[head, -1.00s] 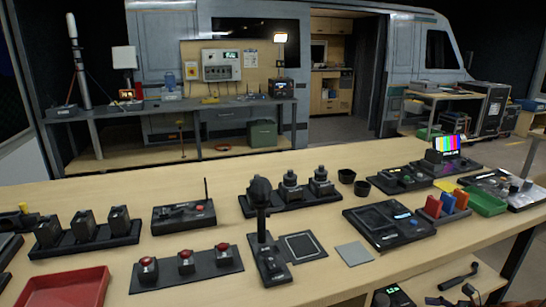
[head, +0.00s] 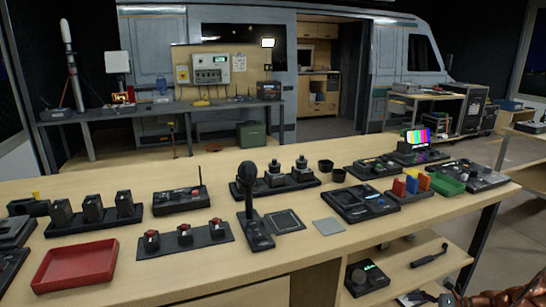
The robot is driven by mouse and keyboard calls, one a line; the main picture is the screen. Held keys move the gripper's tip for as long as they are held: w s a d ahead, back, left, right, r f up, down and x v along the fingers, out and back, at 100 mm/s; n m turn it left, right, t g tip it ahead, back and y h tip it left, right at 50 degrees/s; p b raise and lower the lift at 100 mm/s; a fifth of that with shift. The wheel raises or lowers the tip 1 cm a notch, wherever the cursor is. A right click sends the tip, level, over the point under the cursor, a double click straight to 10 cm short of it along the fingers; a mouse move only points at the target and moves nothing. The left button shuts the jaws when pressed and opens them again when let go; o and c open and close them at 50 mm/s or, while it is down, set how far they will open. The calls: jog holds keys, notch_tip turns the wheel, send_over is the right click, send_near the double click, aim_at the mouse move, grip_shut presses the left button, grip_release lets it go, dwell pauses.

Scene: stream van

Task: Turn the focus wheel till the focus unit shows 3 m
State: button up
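A small black unit (head: 366,280) with a lit green display lies on the lower shelf at the bottom of the head view. It may be the focus unit, but its reading is too small to make out and I cannot pick out a focus wheel on it. On the bench, a black panel (head: 360,203) with a small lit screen also shows, its text unreadable.
The wooden bench (head: 330,248) carries a red tray (head: 75,264), a red-button strip (head: 185,240), a microphone (head: 249,190), and a green bin (head: 447,184). A dark handle-like tool (head: 429,255) lies on the shelf.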

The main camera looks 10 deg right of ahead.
jog(key=a+r+n+g, duration=0.4)
jog(key=a+r+n, duration=0.3)
jog(key=a, duration=0.6)
jog(key=s+a+r+n+g+h, duration=0.2)
jog(key=s+a+r+n+g, duration=0.15)
jog(key=s+a+r, duration=0.35)
jog(key=s+a+r+n+g+h, duration=0.2)
jog(key=s+a+n, duration=0.25)
jog(key=a, duration=0.55)
jog(key=s+a+r+n+h, duration=0.15)
jog(key=s+n+h, duration=0.65)
jog(key=s, duration=1.3)
notch_tip(320, 180, up, 18)
jog(key=w+n+y+p, duration=0.1)
jog(key=p, duration=1.4)
jog(key=shift+d+p, duration=0.4)
jog(key=shift+f+t, duration=0.15)
jog(key=shift+t, duration=0.1)
